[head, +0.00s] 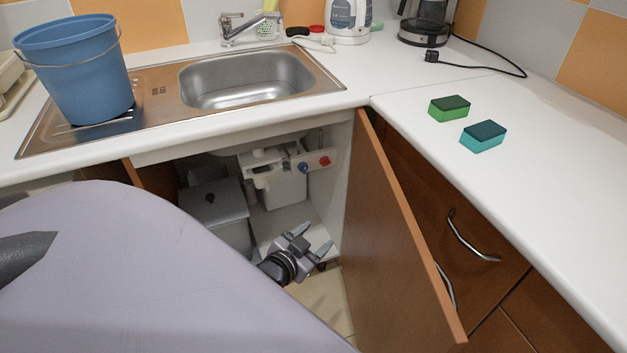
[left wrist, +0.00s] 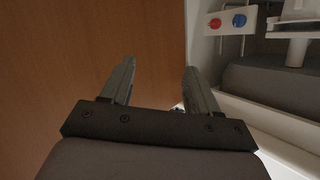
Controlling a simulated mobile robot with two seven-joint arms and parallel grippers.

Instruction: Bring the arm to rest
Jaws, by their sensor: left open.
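My left gripper (head: 312,251) is low in the opening of the sink cabinet in the head view, beside the inner side of the open wooden door (head: 393,223). Its two fingers are spread and nothing is between them. In the left wrist view the open fingers (left wrist: 158,85) point toward the brown door panel (left wrist: 60,60), with the cabinet inside to the right. A large pale lilac part of my own arm covers the lower left of the head view. My right gripper is not in view.
The cabinet holds a grey bin (head: 216,212) and white plumbing with red and blue knobs (head: 312,164). A blue bucket (head: 75,70) stands on the drainer beside the sink (head: 248,80). Green (head: 449,108) and teal (head: 483,136) sponges lie on the right counter (head: 560,190).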

